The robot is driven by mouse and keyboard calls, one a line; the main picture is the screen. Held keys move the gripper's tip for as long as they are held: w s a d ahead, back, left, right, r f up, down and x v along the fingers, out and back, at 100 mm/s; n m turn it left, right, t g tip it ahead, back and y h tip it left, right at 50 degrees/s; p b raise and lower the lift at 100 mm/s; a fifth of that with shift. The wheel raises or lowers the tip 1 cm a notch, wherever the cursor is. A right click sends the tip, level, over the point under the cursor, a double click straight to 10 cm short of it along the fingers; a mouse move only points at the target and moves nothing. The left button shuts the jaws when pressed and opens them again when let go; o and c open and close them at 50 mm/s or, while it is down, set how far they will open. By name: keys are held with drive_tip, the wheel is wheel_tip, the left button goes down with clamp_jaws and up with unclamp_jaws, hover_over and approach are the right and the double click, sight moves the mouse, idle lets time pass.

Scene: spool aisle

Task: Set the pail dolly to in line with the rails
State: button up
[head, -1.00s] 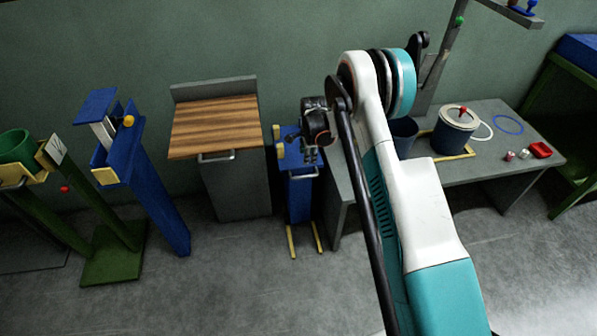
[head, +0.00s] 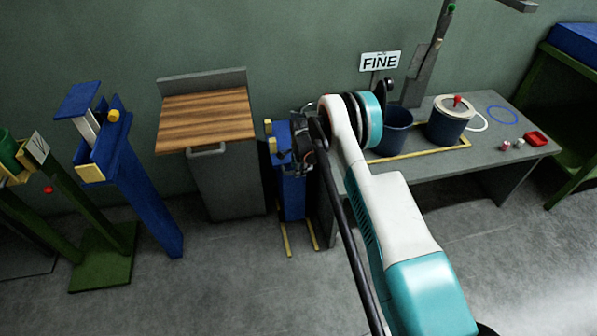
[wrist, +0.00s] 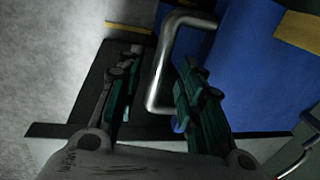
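The pail dolly appears to be the blue upright unit (head: 291,200) with yellow parts, between the wood-topped cabinet and the grey bench. Two yellow rails (head: 285,240) run along the floor at its foot. My gripper (head: 303,160) is at the dolly's front and hides part of it. In the wrist view, the dolly's blue body (wrist: 255,70) fills the upper right, and its bent metal handle (wrist: 160,70) reaches between my fingers. My gripper (wrist: 158,98) is open, with one finger on each side of the handle. A gap shows between the left finger and the handle.
The wood-topped cabinet (head: 228,180) stands close on the left. The grey bench (head: 485,155) on the right holds a dark pail (head: 394,132), a lidded pail (head: 447,125) and small items. A blue post (head: 140,190) stands further left. The front floor is open.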

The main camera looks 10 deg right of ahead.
drive_tip(key=shift+w+f, duration=0.1)
drive_tip(key=shift+f, duration=0.35)
